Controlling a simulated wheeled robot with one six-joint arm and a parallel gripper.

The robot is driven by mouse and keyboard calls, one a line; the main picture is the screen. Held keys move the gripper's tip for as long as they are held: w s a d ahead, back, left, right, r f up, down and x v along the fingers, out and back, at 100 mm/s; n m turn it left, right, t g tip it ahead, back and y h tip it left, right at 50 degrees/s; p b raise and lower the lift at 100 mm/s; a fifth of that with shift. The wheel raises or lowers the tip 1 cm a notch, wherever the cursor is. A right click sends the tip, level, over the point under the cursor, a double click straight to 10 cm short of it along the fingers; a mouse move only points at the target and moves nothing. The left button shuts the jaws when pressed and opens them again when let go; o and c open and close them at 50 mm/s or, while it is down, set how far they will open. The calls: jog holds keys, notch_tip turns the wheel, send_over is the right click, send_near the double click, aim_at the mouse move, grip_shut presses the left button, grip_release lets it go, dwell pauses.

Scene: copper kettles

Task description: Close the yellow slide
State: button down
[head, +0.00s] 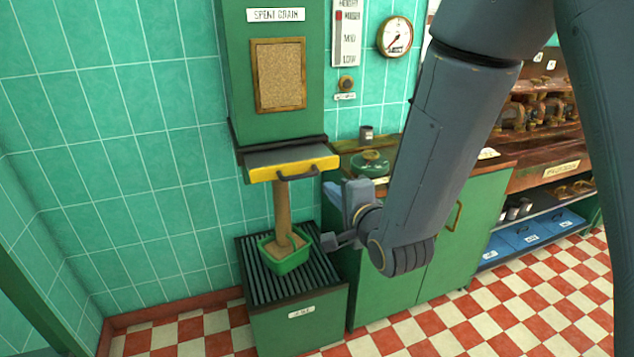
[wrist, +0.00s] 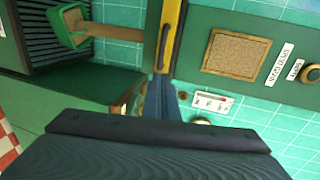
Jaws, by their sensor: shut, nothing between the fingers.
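The yellow slide (head: 292,170) juts out from under the green spent grain hopper (head: 232,95), with its grey top plate showing and a dark handle (head: 297,174) on its front. A column of grain (head: 282,212) runs from beneath it into a green tub (head: 290,262). My gripper (head: 333,191) is shut and empty, to the right of the slide and a little lower. In the wrist view its blue-grey fingers (wrist: 160,100) point toward the right end of the yellow slide (wrist: 172,38). I cannot tell whether they touch it.
The tub stands on a slatted green stand (head: 258,285). A green cabinet (head: 385,290) with a round green lidded item (head: 371,165) and a small tin (head: 366,133) on top is close behind my gripper. Checkered floor is clear in front.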

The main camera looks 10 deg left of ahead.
aim_at(312, 175)
jog(key=p+x, duration=0.3)
jog(key=x, duration=0.6)
jog(key=shift+w+a, duration=0.25)
jog(key=shift+a, duration=0.05)
